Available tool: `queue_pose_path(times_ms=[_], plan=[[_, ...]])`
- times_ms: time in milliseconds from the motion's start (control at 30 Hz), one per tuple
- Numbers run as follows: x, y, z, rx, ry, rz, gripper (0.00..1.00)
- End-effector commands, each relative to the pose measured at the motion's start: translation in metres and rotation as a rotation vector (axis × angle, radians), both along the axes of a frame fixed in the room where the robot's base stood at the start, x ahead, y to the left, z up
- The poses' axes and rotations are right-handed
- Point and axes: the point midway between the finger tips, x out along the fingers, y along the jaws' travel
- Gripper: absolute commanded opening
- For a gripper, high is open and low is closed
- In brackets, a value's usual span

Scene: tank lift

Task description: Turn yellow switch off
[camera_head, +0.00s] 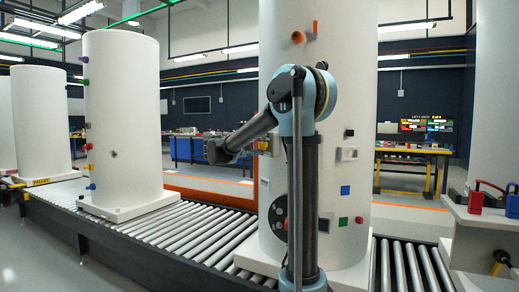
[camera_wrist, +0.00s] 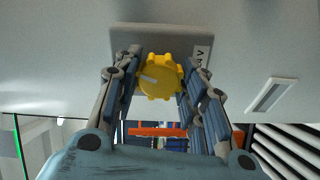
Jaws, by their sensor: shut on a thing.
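The yellow switch (camera_wrist: 160,76) is a round, lobed knob with a pale pointer mark, on a grey plate (camera_wrist: 140,37) fixed to the white tank. My gripper (camera_wrist: 158,84) has its two fingers on either side of the knob and is shut on it in the wrist view. The pointer mark lies aslant, towards the knob's left side. A small label (camera_wrist: 201,55) sits on the plate to the right of the knob. In the head view my arm reaches to the left in front of the large tank (camera_head: 345,215); the fingers are not clearly seen there.
The tank stands on a roller conveyor (camera_head: 175,232), with another white tank (camera_head: 125,120) to the left. A pale slotted fitting (camera_wrist: 270,95) is right of the knob.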

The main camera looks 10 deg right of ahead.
Motion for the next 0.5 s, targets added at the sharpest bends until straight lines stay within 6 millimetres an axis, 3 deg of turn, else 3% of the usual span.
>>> queue_pose_path(times_ms=[500], plan=[[0.0013, 0.0014, -0.0001, -0.183, 0.321, 0.005, 0.15]])
